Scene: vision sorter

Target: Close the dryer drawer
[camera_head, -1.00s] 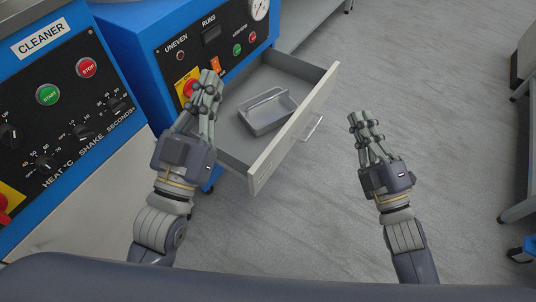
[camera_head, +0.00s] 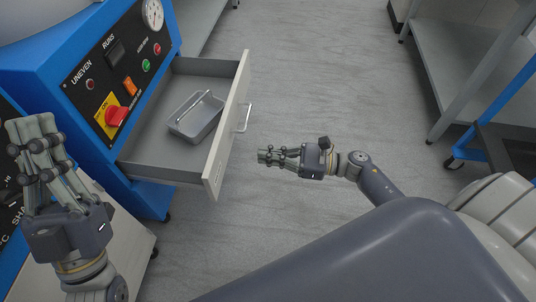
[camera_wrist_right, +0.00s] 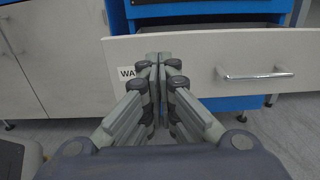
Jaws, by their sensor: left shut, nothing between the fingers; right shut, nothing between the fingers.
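The dryer drawer (camera_head: 222,130) is pulled out of the blue machine, its pale front facing right with a metal handle (camera_head: 244,117). A grey tray with a carrying handle (camera_head: 196,117) lies inside it. My right gripper (camera_head: 264,156) is shut and empty, to the right of the drawer front, its fingers pointing at it with a gap in the head view. In the right wrist view the drawer front (camera_wrist_right: 205,48) is straight ahead, its handle (camera_wrist_right: 255,75) to the right of my fingers (camera_wrist_right: 159,62). My left gripper (camera_head: 27,135) is shut and empty at the far left, before the machines.
The dryer's blue body (camera_head: 95,60) carries a red switch (camera_head: 116,116) and several buttons. A grey bench (camera_head: 470,60) stands at the right, with a blue-framed cart (camera_head: 505,100) near it. The floor (camera_head: 310,80) between is clear.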

